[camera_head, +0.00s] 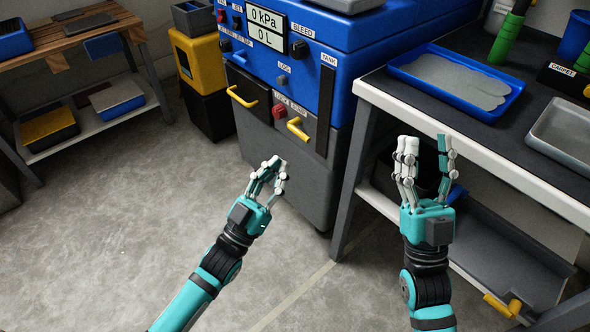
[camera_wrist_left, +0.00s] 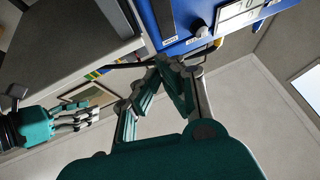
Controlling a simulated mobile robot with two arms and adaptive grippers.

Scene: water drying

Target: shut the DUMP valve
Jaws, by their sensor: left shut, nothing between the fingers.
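The blue machine (camera_head: 345,60) stands at the back centre in the head view, with a display reading 0 kPa and 0 L. Its front carries small knobs, a red knob (camera_head: 279,112) and two yellow handles, one at left (camera_head: 242,97) and one at right (camera_head: 298,129). I cannot read a DUMP label, so I cannot tell which control is that valve. My left gripper (camera_head: 271,165) is shut and empty, in front of and below the panel, apparently touching nothing. In the left wrist view its fingers (camera_wrist_left: 166,65) converge. My right gripper (camera_head: 425,145) is open and empty, before the bench.
The bench (camera_head: 480,155) at right holds a blue tray (camera_head: 415,62) with a grey sheet and a metal tray (camera_head: 565,135). A wooden-topped shelf (camera_head: 65,35) stands at left, beside a yellow box (camera_head: 200,62). The floor (camera_head: 130,200) in front is clear.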

